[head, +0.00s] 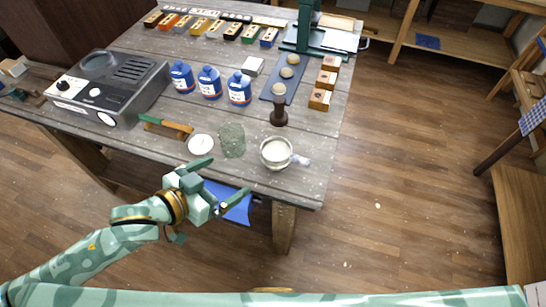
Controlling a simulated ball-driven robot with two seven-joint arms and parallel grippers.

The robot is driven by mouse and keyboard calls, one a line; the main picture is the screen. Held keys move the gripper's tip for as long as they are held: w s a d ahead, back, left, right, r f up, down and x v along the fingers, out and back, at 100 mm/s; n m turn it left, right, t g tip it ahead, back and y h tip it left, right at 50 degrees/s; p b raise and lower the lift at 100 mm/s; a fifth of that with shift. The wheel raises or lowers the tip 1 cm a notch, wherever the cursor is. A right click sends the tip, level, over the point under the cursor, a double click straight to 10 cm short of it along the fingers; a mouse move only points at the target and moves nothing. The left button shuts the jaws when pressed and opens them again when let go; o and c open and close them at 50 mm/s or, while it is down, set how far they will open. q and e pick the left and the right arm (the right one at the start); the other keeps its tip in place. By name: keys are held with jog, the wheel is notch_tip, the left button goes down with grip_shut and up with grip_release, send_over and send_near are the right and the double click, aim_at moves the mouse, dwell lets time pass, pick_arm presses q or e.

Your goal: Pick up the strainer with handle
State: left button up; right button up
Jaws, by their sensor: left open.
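The strainer with handle (276,153) is a round, pale bowl with a short, light handle pointing right. It sits on the grey wooden table (255,186) near its front right corner. My left gripper (219,183) is in front of the table's front edge, to the left of and nearer than the strainer. Its two green fingers are spread wide with nothing between them. It is apart from the strainer. My right gripper is not in the head view.
Blue bottles (209,83) and a grey machine (105,87) are farther back.

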pick_arm(q)
jog(key=b, duration=0.2)
send_near(269, 154)
jog(key=shift+w+d+r+h, duration=0.15)
jog(key=shift+w+d+r, duration=0.05)
jog(key=shift+d+r, duration=0.35)
jog(key=shift+w+d+r+h, duration=0.2)
jog(key=shift+d+r, duration=0.2)
jog(key=shift+d, duration=0.15)
jog(key=shift+w+d+f, duration=0.2)
jog(key=shift+w+d, duration=0.1)
jog(key=shift+w, duration=0.1)
jog(key=x, duration=0.2)
jog(key=b+x, duration=0.1)
jog(key=x, duration=0.2)
jog(key=shift+s+f, duration=0.1)
jog(key=shift+f, duration=0.15)
jog(key=shift+a, duration=0.1)
jog(key=shift+r, duration=0.1)
jog(key=c, duration=1.4)
